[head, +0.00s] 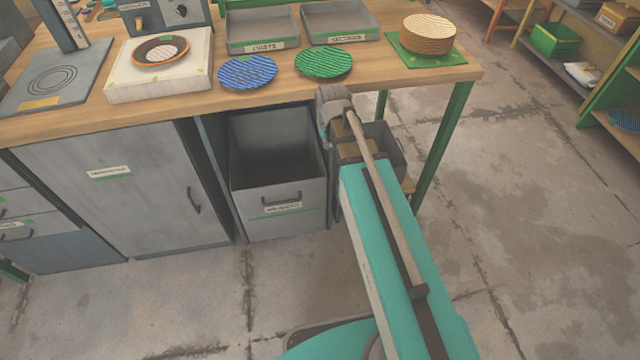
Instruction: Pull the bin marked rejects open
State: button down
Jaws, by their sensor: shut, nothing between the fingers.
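A grey metal bin (286,209) stands under the bench, between the cupboard and the open right end. It is pulled out, its top is open, and the inside I can see looks empty. Its front has a handle (281,198) and a white label (283,208) above a green stripe; the lettering is too small to read surely. My arm crosses the right of the view, and its far grey joint is at the bench's front edge, right of the bin. My gripper's fingers do not show, and nothing is seen touching the handle.
A closed cupboard (120,190) stands left of the bin. A grey box (385,140) is under the bench behind my arm. The floor in front is clear.

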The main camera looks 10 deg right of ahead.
jog(key=w+f+t+b, duration=0.1)
jog(key=w+f+b, duration=0.4)
jog(key=f+b, duration=0.3)
jog(key=w+f+b, duration=0.5)
jog(key=f+b, duration=0.3)
jog(key=f, duration=0.1)
jog(key=shift+a+t, duration=0.2)
jog(key=shift+t, duration=0.2)
jog(key=shift+w, duration=0.1)
jog(key=shift+f+b, duration=0.1)
jog(key=shift+b, duration=0.2)
jog(key=b+x, duration=1)
jog(key=shift+s+p, duration=0.45)
jog(key=shift+s, duration=1.6)
jog(key=shift+s, duration=0.15)
